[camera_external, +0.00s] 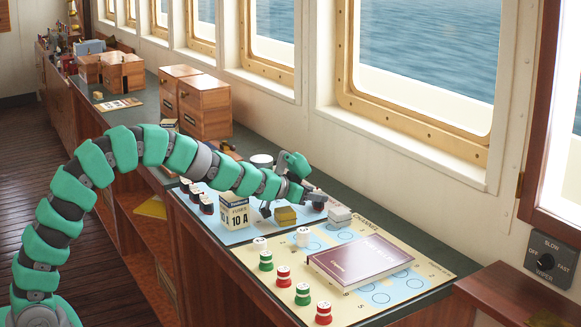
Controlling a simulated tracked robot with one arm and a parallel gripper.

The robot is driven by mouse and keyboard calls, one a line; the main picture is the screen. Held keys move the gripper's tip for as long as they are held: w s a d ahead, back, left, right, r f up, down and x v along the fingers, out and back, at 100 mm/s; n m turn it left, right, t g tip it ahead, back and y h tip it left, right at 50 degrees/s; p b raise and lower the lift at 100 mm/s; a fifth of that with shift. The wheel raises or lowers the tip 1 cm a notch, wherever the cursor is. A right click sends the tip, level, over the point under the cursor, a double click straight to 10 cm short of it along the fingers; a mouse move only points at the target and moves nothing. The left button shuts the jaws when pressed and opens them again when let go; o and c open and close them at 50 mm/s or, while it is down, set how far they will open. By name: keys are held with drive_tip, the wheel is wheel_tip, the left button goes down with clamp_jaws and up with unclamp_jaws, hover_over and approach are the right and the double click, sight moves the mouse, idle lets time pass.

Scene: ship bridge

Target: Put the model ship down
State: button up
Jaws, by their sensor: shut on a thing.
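My gripper (297,195) is at the end of my teal arm, low over the pale blue part of the chart board. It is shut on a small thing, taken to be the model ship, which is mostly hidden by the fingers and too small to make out. A yellowish block (285,216) shows just below the gripper. A pale grey block (340,216) is just to its right. I cannot tell whether the held thing touches the board.
A dark red book (360,262) lies on the cream chart board (425,290). Red, green and white pieces (284,276) line its near side. Wooden boxes (203,105) stand farther back. Windows border the far side.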

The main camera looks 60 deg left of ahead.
drive_tip(key=shift+f, duration=0.3)
drive_tip(key=o, duration=1.2)
